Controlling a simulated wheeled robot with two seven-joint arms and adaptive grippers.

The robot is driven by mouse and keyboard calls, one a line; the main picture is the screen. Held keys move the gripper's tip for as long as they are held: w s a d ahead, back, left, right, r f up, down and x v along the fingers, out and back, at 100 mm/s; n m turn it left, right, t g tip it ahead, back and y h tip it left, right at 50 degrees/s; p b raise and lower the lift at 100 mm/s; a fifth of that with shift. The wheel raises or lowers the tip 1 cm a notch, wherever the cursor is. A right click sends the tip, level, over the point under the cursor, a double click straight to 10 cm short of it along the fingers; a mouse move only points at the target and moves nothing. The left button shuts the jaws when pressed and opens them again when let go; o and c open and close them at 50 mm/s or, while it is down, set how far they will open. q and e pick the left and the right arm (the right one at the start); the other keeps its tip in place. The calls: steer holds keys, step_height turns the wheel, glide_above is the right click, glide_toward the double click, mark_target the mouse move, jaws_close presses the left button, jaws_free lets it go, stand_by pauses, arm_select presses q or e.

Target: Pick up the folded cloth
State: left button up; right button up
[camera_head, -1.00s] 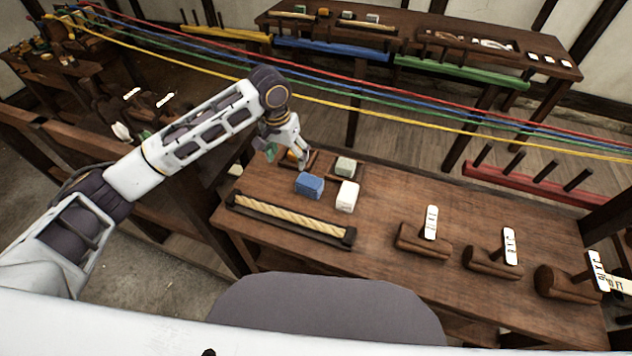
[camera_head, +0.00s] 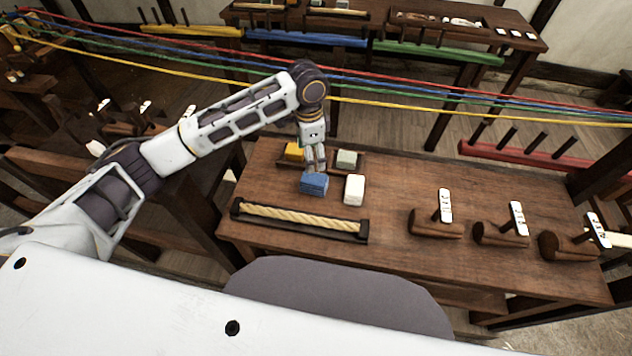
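A blue folded cloth-like block (camera_head: 314,183) lies on the wooden table (camera_head: 400,187), left of a white block (camera_head: 354,190). It looks layered, but I cannot be sure of its material. My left gripper (camera_head: 316,170) points down just behind and above the blue block, with its fingertips close to it. The fingers look near each other, but I cannot tell whether they are open, shut or touching the block. My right gripper is not in view.
A yellow block (camera_head: 294,152) and a grey-green block (camera_head: 347,159) sit in a dark tray behind. A rope in a dark holder (camera_head: 300,219) lies in front. Several wooden tools with white tags (camera_head: 436,222) stand right. Coloured ropes (camera_head: 420,98) stretch across behind the arm.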

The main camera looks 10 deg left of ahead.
arm_select(q)
steer(key=shift+s+a+m, duration=0.1)
steer(key=shift+m, duration=3.1)
steer(key=shift+f, duration=0.15)
